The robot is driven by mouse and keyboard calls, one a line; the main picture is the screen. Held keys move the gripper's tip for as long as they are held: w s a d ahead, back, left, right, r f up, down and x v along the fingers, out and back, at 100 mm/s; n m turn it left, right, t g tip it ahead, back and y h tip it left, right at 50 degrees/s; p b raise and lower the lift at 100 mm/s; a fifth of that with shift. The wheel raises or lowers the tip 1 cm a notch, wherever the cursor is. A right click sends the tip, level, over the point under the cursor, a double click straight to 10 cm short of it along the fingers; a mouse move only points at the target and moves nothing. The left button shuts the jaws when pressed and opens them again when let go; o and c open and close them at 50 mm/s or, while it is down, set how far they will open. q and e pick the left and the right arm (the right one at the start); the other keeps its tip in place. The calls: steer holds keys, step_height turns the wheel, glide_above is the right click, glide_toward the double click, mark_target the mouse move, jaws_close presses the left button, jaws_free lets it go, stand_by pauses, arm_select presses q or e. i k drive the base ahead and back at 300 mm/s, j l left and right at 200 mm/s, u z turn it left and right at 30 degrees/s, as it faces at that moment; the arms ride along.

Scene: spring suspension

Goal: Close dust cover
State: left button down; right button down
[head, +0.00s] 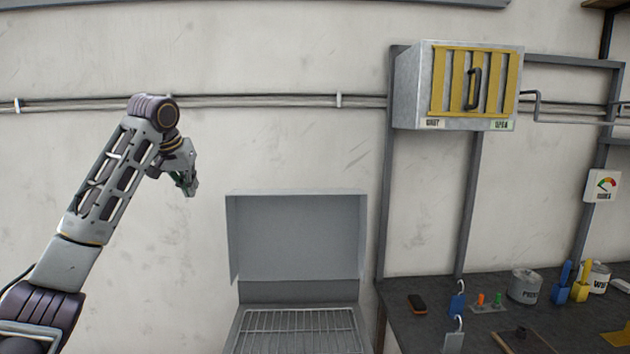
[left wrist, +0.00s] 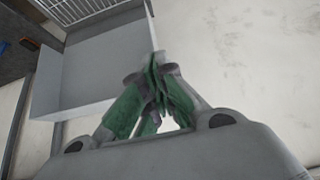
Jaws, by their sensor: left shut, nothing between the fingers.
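The dust cover (head: 298,238) is a grey, shallow box-like lid standing raised at the back of a grey box with a wire rack (head: 297,330) in it. The cover also shows in the left wrist view (left wrist: 95,70), beyond the fingers. My left gripper (head: 191,188) is shut and empty, in the air to the left of the raised cover and slightly above its top edge. Its green fingertips (left wrist: 155,85) meet in the left wrist view, apart from the cover as far as I can tell. My right gripper is not in view.
A yellow-striped wall cabinet (head: 474,80) with a handle hangs at upper right. A dark workbench (head: 400,325) at right carries padlocks, a can (head: 525,286) and small tools. Pipes (head: 250,101) run along the wall. The space left of the cover is free.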

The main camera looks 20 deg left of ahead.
mark_target(274, 235)
steer(key=i+l, duration=0.5)
steer(key=i, duration=0.15)
steer(key=i+l, duration=0.55)
steer(key=i, duration=0.1)
